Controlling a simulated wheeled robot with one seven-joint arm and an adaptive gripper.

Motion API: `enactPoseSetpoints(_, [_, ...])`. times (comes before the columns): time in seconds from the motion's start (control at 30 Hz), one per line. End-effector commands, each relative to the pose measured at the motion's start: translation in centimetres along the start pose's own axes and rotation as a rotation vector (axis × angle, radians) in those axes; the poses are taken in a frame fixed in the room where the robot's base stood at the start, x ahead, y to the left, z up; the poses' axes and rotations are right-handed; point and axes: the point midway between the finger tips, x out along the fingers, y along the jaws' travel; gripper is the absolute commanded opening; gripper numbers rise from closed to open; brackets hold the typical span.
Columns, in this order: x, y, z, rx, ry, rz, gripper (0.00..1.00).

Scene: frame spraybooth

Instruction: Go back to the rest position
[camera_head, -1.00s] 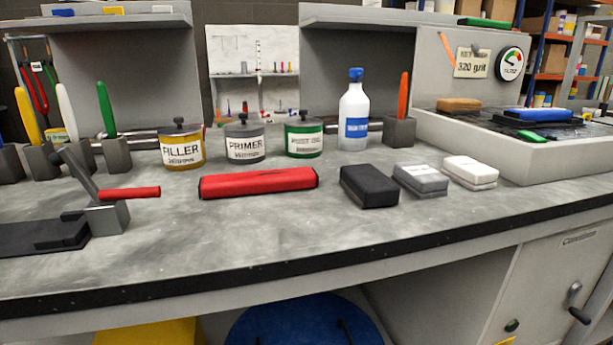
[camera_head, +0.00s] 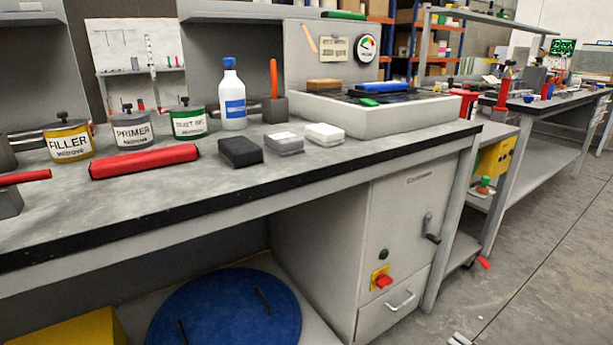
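My gripper and arm do not show in the head view. The grey workbench (camera_head: 130,200) runs along the left and middle of the view. On it stand the filler pot (camera_head: 68,146), the primer pot (camera_head: 132,131) and a green-labelled pot (camera_head: 189,123). A red bar-shaped block (camera_head: 145,162) lies in front of them. A black block (camera_head: 240,152), a grey block (camera_head: 284,144) and a white block (camera_head: 324,134) lie in a row to its right.
A white bottle (camera_head: 232,100) stands behind the blocks. A tray station (camera_head: 400,120) fills the bench's right end. A cabinet (camera_head: 350,230) and a blue round lid (camera_head: 225,310) are below. Open floor (camera_head: 530,260) lies at right, with another bench (camera_head: 560,105) beyond.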

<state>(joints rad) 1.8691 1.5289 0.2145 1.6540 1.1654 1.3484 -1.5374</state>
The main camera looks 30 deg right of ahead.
Motion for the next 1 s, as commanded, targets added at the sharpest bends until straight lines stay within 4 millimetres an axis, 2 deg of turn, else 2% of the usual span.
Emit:
enactPoseSetpoints(0.37, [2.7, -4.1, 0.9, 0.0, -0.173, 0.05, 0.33])
enactPoseSetpoints(0.57, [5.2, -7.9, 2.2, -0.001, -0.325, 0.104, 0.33])
enactPoseSetpoints(0.77, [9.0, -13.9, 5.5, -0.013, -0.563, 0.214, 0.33])
enactPoseSetpoints(1.0, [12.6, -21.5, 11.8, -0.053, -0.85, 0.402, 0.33])
